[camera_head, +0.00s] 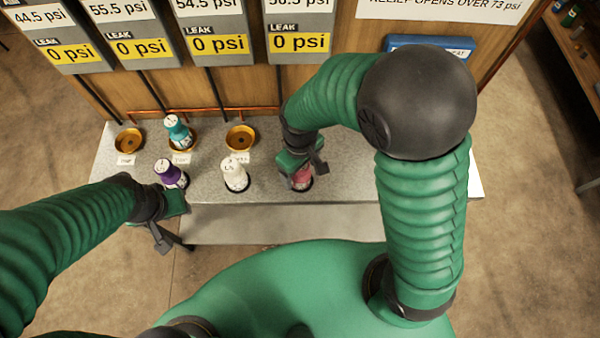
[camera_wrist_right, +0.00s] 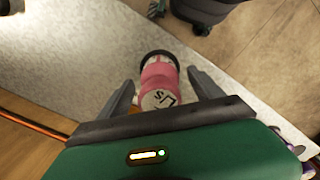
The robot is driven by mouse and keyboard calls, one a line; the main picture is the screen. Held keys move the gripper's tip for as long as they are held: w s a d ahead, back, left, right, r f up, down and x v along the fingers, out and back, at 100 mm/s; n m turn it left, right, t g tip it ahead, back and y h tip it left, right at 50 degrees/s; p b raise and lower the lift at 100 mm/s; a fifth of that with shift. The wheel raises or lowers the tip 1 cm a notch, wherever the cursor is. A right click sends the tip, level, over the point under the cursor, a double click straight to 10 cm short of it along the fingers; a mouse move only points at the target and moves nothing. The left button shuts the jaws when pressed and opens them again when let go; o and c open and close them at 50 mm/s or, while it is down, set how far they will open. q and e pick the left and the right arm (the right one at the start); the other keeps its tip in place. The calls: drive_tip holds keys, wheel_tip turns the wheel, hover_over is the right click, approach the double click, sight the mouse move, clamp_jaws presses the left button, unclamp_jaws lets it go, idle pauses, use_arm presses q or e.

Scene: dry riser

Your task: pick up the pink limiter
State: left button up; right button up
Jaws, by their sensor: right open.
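The pink limiter (camera_head: 302,178) stands on the grey bench below my right gripper (camera_head: 302,170), which partly hides it in the head view. In the right wrist view the pink limiter (camera_wrist_right: 158,82) shows its light, marked top and dark base. It lies between the two open fingers of my right gripper (camera_wrist_right: 160,90), with a gap on each side. My left gripper (camera_head: 170,222) hangs at the front left edge of the bench, near the purple limiter; I cannot tell its jaw opening.
A purple limiter (camera_head: 171,173) and a white limiter (camera_head: 235,175) stand on the bench (camera_head: 345,170). A teal limiter (camera_head: 178,132) sits at a copper-coloured seat. Two empty seats (camera_head: 130,141) and (camera_head: 240,138) flank it. Gauge panels (camera_head: 130,30) with black tubes stand behind.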

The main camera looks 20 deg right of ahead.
drive_tip(key=shift+a+r, duration=0.1)
drive_tip(key=shift+a, duration=0.05)
drive_tip(key=c, duration=0.3)
drive_tip(key=shift+d, duration=0.25)
drive_tip(key=c, duration=1)
clamp_jaws()
